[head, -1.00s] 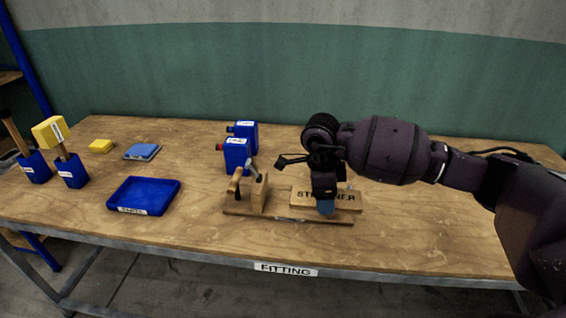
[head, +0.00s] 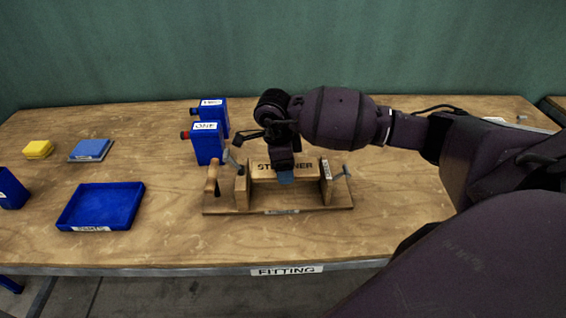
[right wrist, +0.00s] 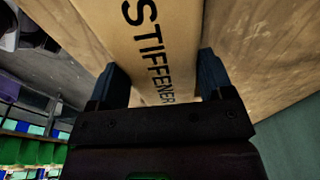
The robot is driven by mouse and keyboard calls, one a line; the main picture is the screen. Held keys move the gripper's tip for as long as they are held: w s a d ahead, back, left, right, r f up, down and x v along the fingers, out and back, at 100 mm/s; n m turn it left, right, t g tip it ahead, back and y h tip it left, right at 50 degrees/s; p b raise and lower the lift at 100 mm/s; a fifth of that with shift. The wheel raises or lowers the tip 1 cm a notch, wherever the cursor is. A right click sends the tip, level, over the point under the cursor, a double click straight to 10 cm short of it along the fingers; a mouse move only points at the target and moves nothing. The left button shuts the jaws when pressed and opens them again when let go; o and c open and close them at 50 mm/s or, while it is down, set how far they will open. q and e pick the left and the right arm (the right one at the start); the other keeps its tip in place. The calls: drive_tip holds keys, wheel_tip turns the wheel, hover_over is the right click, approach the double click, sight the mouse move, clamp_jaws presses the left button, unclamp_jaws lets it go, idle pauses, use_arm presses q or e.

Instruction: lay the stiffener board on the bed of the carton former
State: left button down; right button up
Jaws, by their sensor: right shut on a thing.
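The stiffener board (head: 262,169) is a tan block marked STIFFENER. It lies across the space between the two wooden uprights of the carton former (head: 217,207). I cannot tell whether it touches the bed. The former has a wooden base, a handle at its left end and grey levers. My right gripper (head: 284,175) is shut on the board near its middle and hides part of the lettering. In the right wrist view the fingers sit on either side of the board (right wrist: 160,40). My left gripper is not in view.
Two blue containers (head: 208,149), one labelled ONE, stand behind the former's left end. Bare bench lies between tray and former.

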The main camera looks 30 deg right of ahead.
drive_tip(key=shift+w, duration=0.1)
drive_tip(key=shift+f+b, duration=0.65)
drive_tip(key=shift+f, duration=0.25)
drive_tip(key=shift+f+b, duration=1.1)
drive_tip(key=shift+f, duration=1.2)
drive_tip(key=shift+f+b, duration=0.2)
drive_tip(key=shift+b, duration=0.1)
drive_tip(key=o, duration=1)
